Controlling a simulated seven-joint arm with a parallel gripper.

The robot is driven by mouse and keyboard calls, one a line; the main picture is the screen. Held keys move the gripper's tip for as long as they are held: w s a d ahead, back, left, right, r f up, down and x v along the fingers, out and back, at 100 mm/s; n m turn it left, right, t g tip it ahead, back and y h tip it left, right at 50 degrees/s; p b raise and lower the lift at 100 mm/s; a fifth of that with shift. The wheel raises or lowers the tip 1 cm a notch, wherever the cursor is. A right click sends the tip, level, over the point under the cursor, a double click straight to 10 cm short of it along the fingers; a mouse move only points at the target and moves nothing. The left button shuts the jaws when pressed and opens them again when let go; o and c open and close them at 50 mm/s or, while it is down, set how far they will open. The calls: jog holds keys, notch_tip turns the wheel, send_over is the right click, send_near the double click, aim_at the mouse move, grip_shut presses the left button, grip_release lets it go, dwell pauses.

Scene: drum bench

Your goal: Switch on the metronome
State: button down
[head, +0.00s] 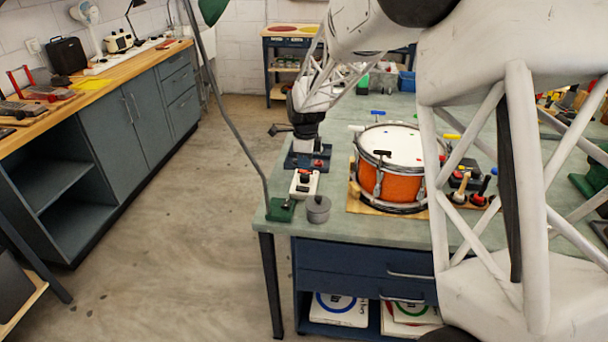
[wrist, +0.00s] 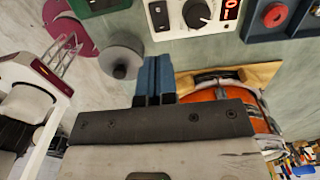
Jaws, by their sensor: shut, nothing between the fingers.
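The metronome, as I take it, is a white box (head: 304,184) with a black knob and a small red panel, near the bench's left edge. In the wrist view the white box (wrist: 172,18) lies at the top, its knob and white-marked red panel showing, its top edge cut off. My gripper (wrist: 153,62) has its blue fingers closed together and empty. In that picture they point up toward the box, with a gap between. In the head view the wrist comes down behind the box, and the fingers are hard to make out. I cannot tell the height of the fingertips.
A grey lidded pot (head: 318,208) and a green lamp base (head: 281,210) stand in front of the box. A dark blue unit with a red button (wrist: 275,17) lies beyond it. An orange drum (head: 402,188) stands close on the right, with small tools beside it.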

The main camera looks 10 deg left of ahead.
jog(key=shift+r, duration=2.75)
jog(key=shift+d, duration=0.1)
jog(key=s+d+r+n+t, duration=0.1)
jog(key=s+d+r+n, duration=0.4)
jog(key=s+d, duration=0.5)
jog(key=s+d+r+n, duration=0.4)
jog(key=s+d+r, duration=0.3)
jog(key=s+d, duration=0.3)
jog(key=s+d+f+n, duration=0.1)
jog(key=s+d+n, duration=0.3)
jog(key=s, duration=0.8)
jog(key=s+d+f+n+t, duration=0.1)
jog(key=s+d+n, duration=0.3)
jog(key=s+d, duration=0.3)
jog(key=s, duration=0.5)
jog(key=shift+s+f+n+t, duration=0.2)
jog(key=shift+s+n+t, duration=0.1)
jog(key=shift+n, duration=0.1)
